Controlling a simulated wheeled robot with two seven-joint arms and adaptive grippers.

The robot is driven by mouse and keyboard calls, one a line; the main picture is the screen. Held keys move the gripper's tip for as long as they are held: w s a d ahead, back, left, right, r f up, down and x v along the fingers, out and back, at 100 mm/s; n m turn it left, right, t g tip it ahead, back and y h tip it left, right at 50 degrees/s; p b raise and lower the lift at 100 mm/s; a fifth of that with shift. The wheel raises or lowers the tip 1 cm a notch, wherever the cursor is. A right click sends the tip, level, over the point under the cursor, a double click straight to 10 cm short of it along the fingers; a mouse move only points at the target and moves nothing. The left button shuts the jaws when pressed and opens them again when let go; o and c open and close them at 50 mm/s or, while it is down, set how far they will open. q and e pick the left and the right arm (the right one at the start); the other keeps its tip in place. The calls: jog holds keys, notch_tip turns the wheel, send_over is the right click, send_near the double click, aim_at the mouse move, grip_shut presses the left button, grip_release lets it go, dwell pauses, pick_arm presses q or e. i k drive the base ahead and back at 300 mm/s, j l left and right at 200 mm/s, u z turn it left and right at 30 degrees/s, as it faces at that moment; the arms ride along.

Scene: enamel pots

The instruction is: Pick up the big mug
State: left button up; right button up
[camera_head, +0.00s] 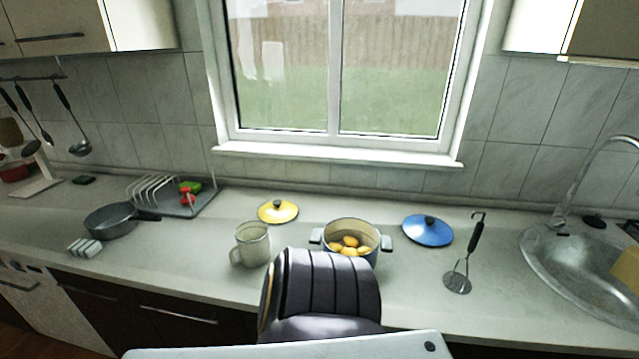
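A pale grey-white mug (256,246) stands upright on the counter, left of the middle, with its handle on its left side. It is the only mug that I can see. Neither of my grippers is in view, and nothing holds the mug. A dark ribbed part, which seems to be my own body, rises at the bottom middle, close to the mug's right and nearer to the camera.
A pot (357,237) with yellow potatoes stands right of the mug. A yellow lid (278,211) lies behind, and a blue lid (428,231) further right. A masher (464,262) stands near the sink (560,285). A dark pan (112,219) sits left.

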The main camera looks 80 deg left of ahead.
aim_at(253, 238)
jog(key=u, duration=3.35)
